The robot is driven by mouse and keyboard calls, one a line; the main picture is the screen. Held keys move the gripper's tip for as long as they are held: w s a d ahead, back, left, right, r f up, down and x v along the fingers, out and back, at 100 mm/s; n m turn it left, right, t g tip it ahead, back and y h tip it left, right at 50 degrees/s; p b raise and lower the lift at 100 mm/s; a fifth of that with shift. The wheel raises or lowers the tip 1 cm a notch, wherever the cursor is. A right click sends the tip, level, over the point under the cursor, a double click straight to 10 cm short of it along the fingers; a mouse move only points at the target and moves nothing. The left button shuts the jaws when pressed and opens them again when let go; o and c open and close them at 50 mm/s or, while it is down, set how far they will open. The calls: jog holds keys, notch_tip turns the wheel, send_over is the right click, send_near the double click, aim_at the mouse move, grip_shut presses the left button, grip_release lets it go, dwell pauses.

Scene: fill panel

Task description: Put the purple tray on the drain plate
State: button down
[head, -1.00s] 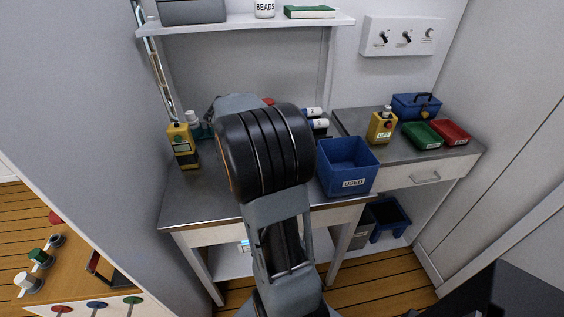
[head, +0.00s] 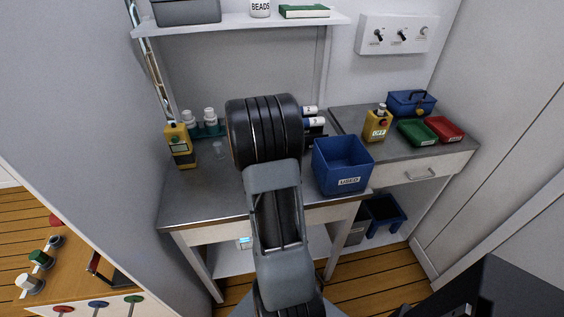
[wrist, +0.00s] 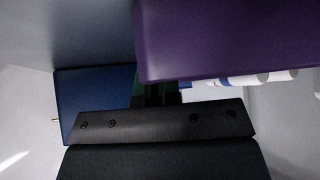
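The purple tray (wrist: 235,38) fills the upper right of the wrist view, very close to the camera. The black fingers of my gripper (wrist: 160,93) run up to its lower edge, and it appears held between them; the fingertips are hidden by the tray. In the head view my arm covers both the gripper and the tray. I cannot make out the drain plate in either view.
A blue bin labelled USED (head: 342,165) stands right of my arm on the steel bench (head: 205,200). A shelf (head: 240,24) hangs above. The bench's front left is clear.

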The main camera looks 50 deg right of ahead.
jog(key=shift+f+b, duration=0.2)
jog(key=shift+b, duration=0.1)
jog(key=c, duration=1.3)
grip_release()
jog(key=shift+c, duration=0.2)
jog(key=shift+r, duration=0.2)
